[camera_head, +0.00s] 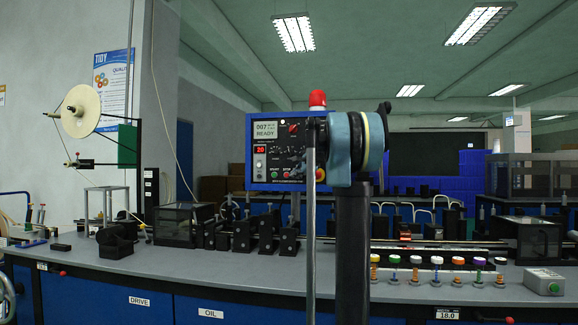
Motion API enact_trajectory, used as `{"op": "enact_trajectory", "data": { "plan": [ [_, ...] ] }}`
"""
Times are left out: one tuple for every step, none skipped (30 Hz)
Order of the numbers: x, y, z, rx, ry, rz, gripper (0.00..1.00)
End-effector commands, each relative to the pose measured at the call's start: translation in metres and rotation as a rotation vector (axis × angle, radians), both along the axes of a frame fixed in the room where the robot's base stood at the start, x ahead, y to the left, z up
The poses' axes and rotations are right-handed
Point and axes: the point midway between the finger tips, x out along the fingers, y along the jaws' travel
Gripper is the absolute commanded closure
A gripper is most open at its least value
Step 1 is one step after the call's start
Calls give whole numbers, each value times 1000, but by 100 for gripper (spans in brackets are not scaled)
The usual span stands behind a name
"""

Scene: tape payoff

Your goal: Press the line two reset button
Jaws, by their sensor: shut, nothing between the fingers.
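A blue control panel (262,175) stands at the centre, with a "READY" screen, a red "20" display, knobs and small buttons. Its right part is hidden behind my arm. No label that I can read says line two or reset, so I cannot tell which button is the reset button. My arm rises through the middle of the view. My gripper is not in view.
The grey bench top (180,265) runs across the view. Several coloured-top pegs (437,270) stand in a row left of the grey box. Black blocks (242,236) and a dark clear-sided case (184,224) stand at left. A reel (81,111) hangs at far left.

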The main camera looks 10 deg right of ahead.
Motion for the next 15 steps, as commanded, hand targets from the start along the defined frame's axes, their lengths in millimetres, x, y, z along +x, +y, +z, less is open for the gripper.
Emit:
{"op": "enact_trajectory", "data": {
  "plan": [
    [-2,1,0,0,0,0,100],
    [-3,1,0,0,0,0,100],
    [-3,1,0,0,0,0,100],
    [-3,1,0,0,0,0,100],
    [-3,1,0,0,0,0,100],
    [-3,1,0,0,0,0,100],
    [-3,1,0,0,0,0,100],
    [-3,1,0,0,0,0,100],
    [-3,1,0,0,0,0,100],
    [-3,1,0,0,0,0,100],
    [-4,1,0,0,0,0,100],
    [-5,2,0,0,0,0,100],
    [-7,2,0,0,0,0,100],
    [-9,3,0,0,0,1,100],
    [-12,4,0,0,0,1,100]
  ]
}}
